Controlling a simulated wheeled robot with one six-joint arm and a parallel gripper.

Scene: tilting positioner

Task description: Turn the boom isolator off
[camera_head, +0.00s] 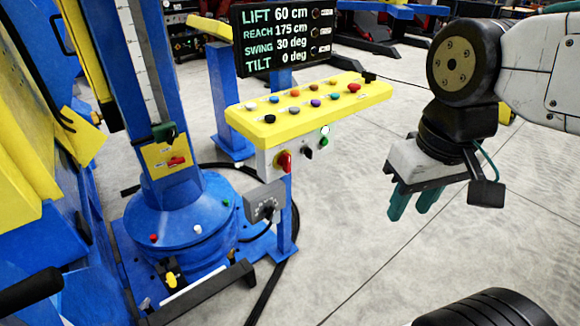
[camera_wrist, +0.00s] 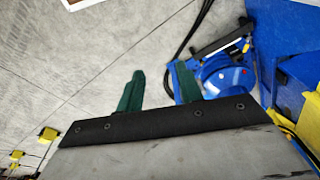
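No readable label marks which switch is the boom isolator. A red handle (camera_head: 177,161) sits on a yellow plate on the blue column, lying roughly sideways. A red rotary knob (camera_head: 284,161) is on the front of the yellow-topped control console (camera_head: 262,132), beside a black knob (camera_head: 308,153). A grey box (camera_head: 265,203) below carries a dark knob. My gripper (camera_head: 410,210) hangs to the right of the console, well apart from it, fingers down. In the wrist view its two green fingers (camera_wrist: 159,68) are apart with nothing between them.
A display (camera_head: 284,38) behind the console reads lift 60 cm, reach 175 cm, swing 30 deg, tilt 0 deg. Several coloured buttons line the console top. The blue round base (camera_head: 180,225) and black cables lie left. Floor (camera_head: 350,220) between gripper and console is clear.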

